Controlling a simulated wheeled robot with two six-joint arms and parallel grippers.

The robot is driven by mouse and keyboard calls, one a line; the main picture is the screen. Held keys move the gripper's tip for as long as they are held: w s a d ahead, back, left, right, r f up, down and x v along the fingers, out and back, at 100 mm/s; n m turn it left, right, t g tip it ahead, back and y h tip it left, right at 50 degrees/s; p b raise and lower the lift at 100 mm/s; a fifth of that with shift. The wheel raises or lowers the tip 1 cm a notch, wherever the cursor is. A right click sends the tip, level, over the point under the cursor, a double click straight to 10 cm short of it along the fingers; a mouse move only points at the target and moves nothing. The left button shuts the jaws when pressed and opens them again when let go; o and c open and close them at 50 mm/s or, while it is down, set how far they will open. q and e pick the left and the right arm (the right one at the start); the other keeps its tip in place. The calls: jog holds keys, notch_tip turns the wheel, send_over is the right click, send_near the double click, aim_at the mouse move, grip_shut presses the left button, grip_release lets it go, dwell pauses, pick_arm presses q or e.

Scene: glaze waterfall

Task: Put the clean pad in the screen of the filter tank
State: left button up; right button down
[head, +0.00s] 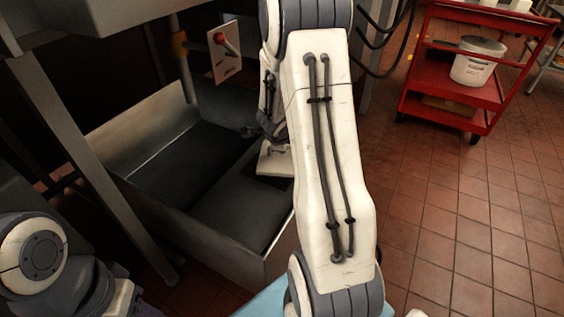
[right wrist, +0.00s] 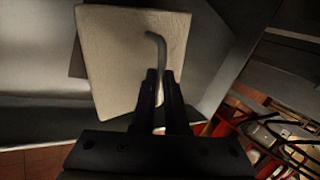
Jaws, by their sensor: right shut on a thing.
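The pale square pad (head: 273,158) with a bent grey handle is inside the filter tank (head: 148,133), near its right side. It also shows in the right wrist view (right wrist: 115,70). My right gripper (right wrist: 160,80) is shut on the handle (right wrist: 158,48), with the pad beyond the fingertips. In the head view my right arm hides part of the pad and tank. A dark flat edge shows behind the pad; I cannot tell whether it is the screen or whether the pad touches it. My left arm shows at the lower left, its gripper out of view.
A plate with a red lever (head: 224,46) hangs above the tank's back. A metal post (head: 95,165) stands at the tank's left front. A red cart (head: 460,100) with a white bucket (head: 476,64) stands at the right. The tiled floor (head: 450,210) is clear.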

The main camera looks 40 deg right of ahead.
aim_at(282, 156)
notch_tip(282, 156, down, 4)
jog(key=b, duration=0.3)
jog(key=shift+r, duration=0.3)
jog(key=c, duration=0.9)
grip_release()
jog(key=shift+c, duration=0.2)
